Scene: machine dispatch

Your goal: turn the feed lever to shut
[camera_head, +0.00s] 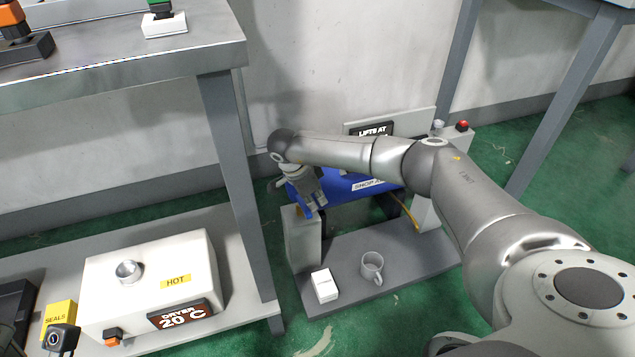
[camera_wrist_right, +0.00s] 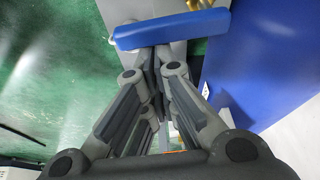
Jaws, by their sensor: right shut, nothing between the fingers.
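The feed lever appears as a blue bar (camera_wrist_right: 172,28) just beyond my right fingertips in the wrist view, lying nearly crosswise with a slight tilt. In the head view a small blue piece (camera_head: 309,213), which looks like the same lever, shows at the right gripper (camera_head: 308,203), by the left post of the blue unit. The right gripper (camera_wrist_right: 156,66) is shut and empty, its fingertips close to the bar. I cannot tell whether they touch it. The lever's pivot is not clear. My left gripper is not in view.
The blue unit (camera_head: 345,189) with a shop label stands on a grey base (camera_head: 350,297) that also bears a white box (camera_head: 324,286) and a mug (camera_head: 372,268). A table leg (camera_head: 236,180) is close on the left. A white dryer (camera_head: 150,275) sits on the lower shelf.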

